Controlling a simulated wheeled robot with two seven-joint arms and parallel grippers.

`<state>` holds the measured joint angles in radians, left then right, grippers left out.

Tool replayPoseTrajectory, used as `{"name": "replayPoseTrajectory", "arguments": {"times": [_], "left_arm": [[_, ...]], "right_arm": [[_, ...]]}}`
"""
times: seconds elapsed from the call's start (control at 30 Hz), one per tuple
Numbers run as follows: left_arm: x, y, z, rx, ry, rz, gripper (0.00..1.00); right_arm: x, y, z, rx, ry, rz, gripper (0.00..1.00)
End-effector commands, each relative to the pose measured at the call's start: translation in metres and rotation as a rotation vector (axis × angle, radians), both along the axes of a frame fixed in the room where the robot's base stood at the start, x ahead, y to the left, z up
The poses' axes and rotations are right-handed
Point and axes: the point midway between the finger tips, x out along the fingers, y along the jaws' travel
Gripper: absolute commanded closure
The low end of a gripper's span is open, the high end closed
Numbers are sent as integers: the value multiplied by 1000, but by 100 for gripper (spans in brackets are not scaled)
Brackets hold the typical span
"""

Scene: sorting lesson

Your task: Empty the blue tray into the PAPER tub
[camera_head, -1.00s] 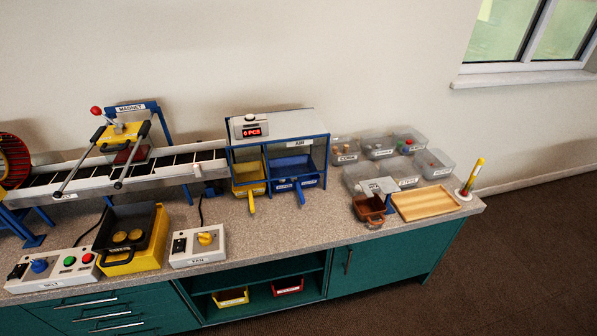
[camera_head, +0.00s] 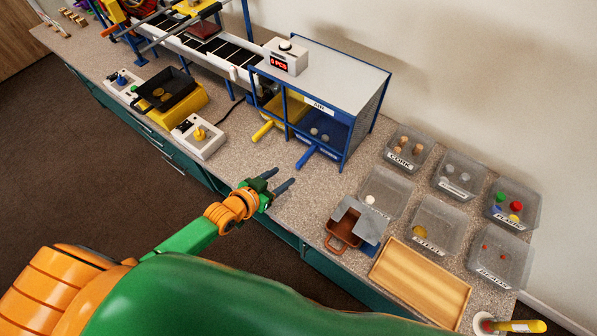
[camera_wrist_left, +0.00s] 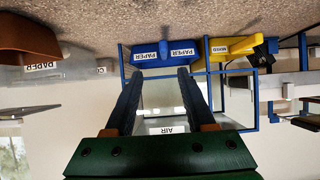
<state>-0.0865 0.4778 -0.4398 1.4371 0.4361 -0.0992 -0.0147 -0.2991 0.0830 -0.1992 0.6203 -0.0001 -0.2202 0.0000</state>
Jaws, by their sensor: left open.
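The blue tray (camera_head: 306,156) sits in the right bay of the AIR box, its handle sticking out in front; several pale round pieces lie in it. In the left wrist view the blue tray (camera_wrist_left: 165,56) carries PAPER labels and appears beyond my fingertips. My left gripper (camera_head: 285,176) is open and empty, in front of the tray handle and apart from it. Its two fingers (camera_wrist_left: 158,76) stand wide apart in the wrist view. The PAPER tub (camera_head: 394,184) is a clear tub right of the box, with a white piece in it; its label is partly hidden. My right gripper is not in view.
A yellow tray (camera_head: 264,130) sits beside the blue one. A brown bin (camera_head: 342,232) with grey plates stands in front of the PAPER tub. A wooden tray (camera_head: 420,285) and several other tubs, including CORK (camera_head: 408,150), are to the right. Counter between box and tubs is clear.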

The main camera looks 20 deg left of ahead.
Motion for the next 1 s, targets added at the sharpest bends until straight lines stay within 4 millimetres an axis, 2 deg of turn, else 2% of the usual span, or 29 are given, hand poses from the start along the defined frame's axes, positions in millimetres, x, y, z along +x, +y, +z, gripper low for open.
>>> {"name": "replayPoseTrajectory", "arguments": {"times": [0.3, 0.8, 1.0], "left_arm": [[31, -11, -26, -1, -2, 1, 45], [88, -31, -60, 0, 0, 1, 45], [106, -38, -69, -1, 0, 0, 45]], "right_arm": [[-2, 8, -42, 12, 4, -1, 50], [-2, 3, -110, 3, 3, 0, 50], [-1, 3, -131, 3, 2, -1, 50]]}}
